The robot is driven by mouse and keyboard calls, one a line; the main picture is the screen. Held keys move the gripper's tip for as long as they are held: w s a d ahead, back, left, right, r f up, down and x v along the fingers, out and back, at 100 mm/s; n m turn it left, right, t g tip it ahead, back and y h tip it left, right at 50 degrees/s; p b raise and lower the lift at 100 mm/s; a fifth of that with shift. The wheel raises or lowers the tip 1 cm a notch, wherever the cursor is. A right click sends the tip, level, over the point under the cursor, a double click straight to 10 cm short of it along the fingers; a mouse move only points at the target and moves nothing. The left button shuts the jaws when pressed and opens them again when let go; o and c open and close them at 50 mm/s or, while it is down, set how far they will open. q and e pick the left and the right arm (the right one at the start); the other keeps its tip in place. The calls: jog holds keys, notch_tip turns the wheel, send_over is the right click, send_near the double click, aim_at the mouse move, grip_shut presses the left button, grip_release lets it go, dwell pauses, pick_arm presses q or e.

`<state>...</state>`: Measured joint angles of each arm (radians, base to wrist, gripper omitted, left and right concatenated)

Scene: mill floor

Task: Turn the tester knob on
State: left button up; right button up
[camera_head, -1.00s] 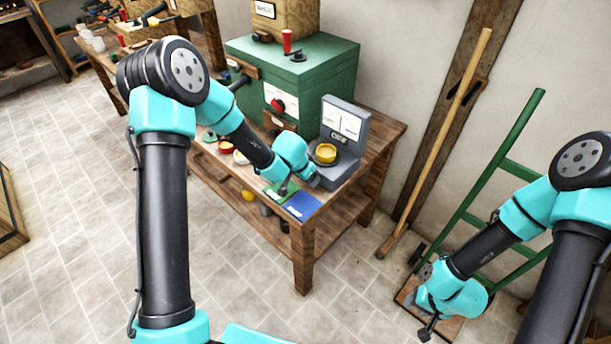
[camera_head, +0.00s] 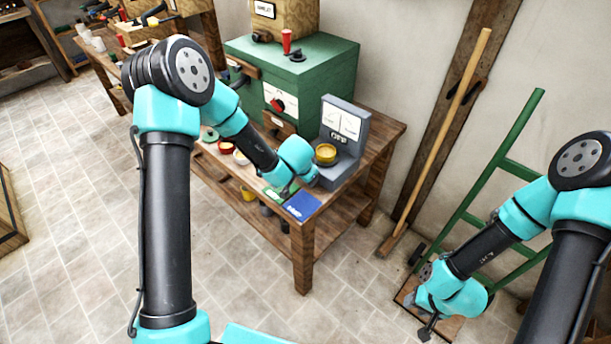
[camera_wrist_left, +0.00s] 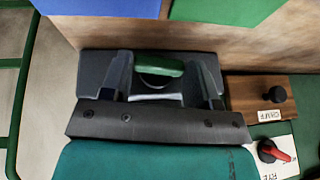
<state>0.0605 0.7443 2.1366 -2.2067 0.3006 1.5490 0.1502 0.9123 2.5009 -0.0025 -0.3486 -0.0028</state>
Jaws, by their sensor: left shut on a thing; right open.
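The grey tester (camera_head: 345,150) stands on the wooden table, with two white dials on its upright back and a yellow round cup (camera_head: 326,153) on its base. In the left wrist view a green knob (camera_wrist_left: 160,68) sits on a dark grey face, between the fingers of my left gripper (camera_wrist_left: 162,80). The left gripper is shut on this knob. In the head view my left wrist hides the knob and most of that gripper. My right gripper (camera_head: 427,331) is open and empty, low at the right, far from the tester.
A green cabinet (camera_head: 325,65) with a red-handled switch (camera_head: 278,105) stands behind the tester. A blue card (camera_head: 302,206) lies at the table's front edge. A broom (camera_head: 440,145) and a green hand truck (camera_head: 500,160) lean at the right.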

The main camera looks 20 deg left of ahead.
pick_arm(q)
jog(key=y, duration=0.1)
jog(key=t+y, duration=0.1)
jog(key=y, duration=0.1)
jog(key=d+m+t+y, duration=0.1)
jog(key=shift+s+f, duration=0.2)
jog(key=shift+s, duration=0.05)
dwell(0.3)
jog(key=shift+a, duration=0.1)
jog(key=o, duration=0.9)
